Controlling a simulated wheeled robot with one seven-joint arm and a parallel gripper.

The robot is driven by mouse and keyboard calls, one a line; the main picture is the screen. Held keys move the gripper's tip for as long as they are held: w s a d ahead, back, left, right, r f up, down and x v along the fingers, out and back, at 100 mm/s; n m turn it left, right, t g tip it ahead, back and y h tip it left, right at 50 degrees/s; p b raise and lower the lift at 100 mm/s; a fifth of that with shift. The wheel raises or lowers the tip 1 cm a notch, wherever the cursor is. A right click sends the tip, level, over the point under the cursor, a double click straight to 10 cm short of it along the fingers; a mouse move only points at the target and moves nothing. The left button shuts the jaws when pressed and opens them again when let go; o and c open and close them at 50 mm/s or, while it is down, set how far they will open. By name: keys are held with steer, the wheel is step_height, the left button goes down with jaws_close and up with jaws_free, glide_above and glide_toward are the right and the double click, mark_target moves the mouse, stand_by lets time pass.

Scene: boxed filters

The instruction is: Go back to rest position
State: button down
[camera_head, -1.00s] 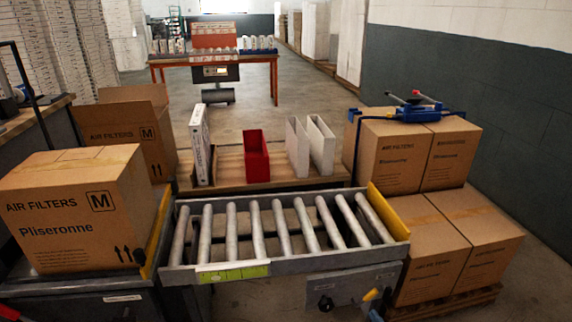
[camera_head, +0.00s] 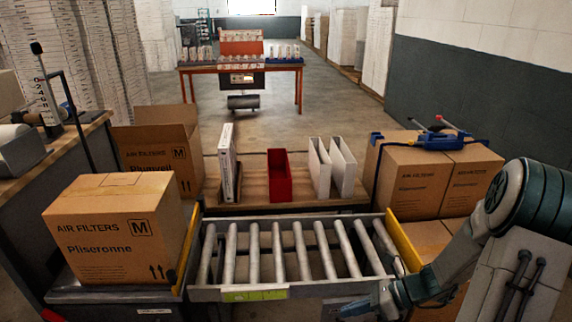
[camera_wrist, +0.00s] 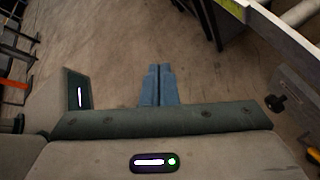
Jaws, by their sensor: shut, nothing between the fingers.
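My gripper (camera_head: 350,308) shows at the bottom of the head view, in front of the roller conveyor's near edge, at the end of my arm coming in from the right. In the wrist view my gripper's two blue fingers (camera_wrist: 157,72) are shut together with nothing between them, above bare floor (camera_wrist: 130,30). Nothing is in its grasp.
The roller conveyor (camera_head: 270,293) stands close in front. A taped air-filter carton (camera_head: 112,235) sits at left, an open carton (camera_head: 155,150) behind it. Stacked cartons (camera_head: 415,190) with a blue tape tool (camera_head: 430,139) stand at right. A shelf beyond holds a red bin (camera_head: 278,176).

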steer(key=s+r+n+h+p, duration=0.3)
steer(key=r+n+h+p, duration=0.1)
steer(key=r+n, duration=0.4)
steer(key=s+r+n+t+h+p, duration=0.1)
steer(key=s+r+n+h+p, duration=0.3)
steer(key=r+n, duration=0.4)
steer(key=s+r+n+t+h+p, duration=0.1)
steer(key=s+r+n+h+p, duration=0.2)
steer(key=r+n, duration=0.5)
step_height(320, 180, up, 6)
steer(key=shift+s+a+f+h+p, duration=0.1)
steer(key=shift+s+a+h+p, duration=0.3)
steer(key=shift+s+p, duration=0.15)
steer(key=shift+w, duration=0.1)
